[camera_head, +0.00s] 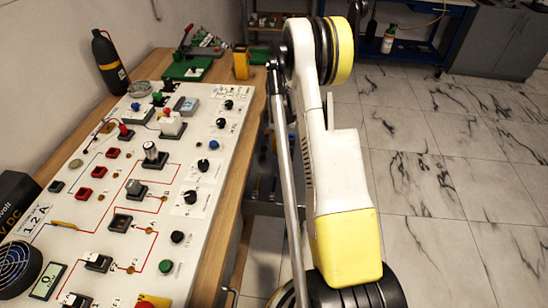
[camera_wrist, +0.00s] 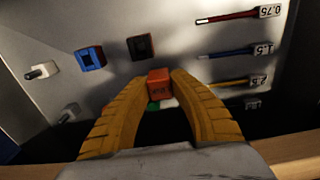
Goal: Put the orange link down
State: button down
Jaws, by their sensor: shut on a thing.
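The orange link (camera_wrist: 159,85) is a small orange-red block in the middle of the wrist view. My gripper (camera_wrist: 160,78) has two ribbed yellow fingers, and their tips are shut on the link from both sides. A small white and green patch (camera_wrist: 165,103) shows just below the link between the fingers; I cannot tell what it is. In the head view my arm fills the middle, and neither the gripper nor the link can be made out.
A grey panel (camera_wrist: 225,72) lies beyond the fingers, with a blue socket (camera_wrist: 91,59), a dark socket (camera_wrist: 141,46) and labelled coloured leads (camera_wrist: 227,50). In the head view, a white gauge board (camera_head: 115,215) with several switches covers much of the wooden bench (camera_head: 235,165).

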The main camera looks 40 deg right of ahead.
aim_at(275, 160)
jog(key=shift+w+a+f, duration=0.25)
jog(key=shift+w+f, duration=0.2)
jog(key=shift+w, duration=0.05)
jog(key=shift+f+b, duration=1)
jog(key=shift+f, duration=0.85)
jog(key=shift+f, duration=0.25)
jog(key=c, duration=1.3)
grip_release()
jog(key=shift+r, duration=0.1)
jog(key=shift+o, duration=0.2)
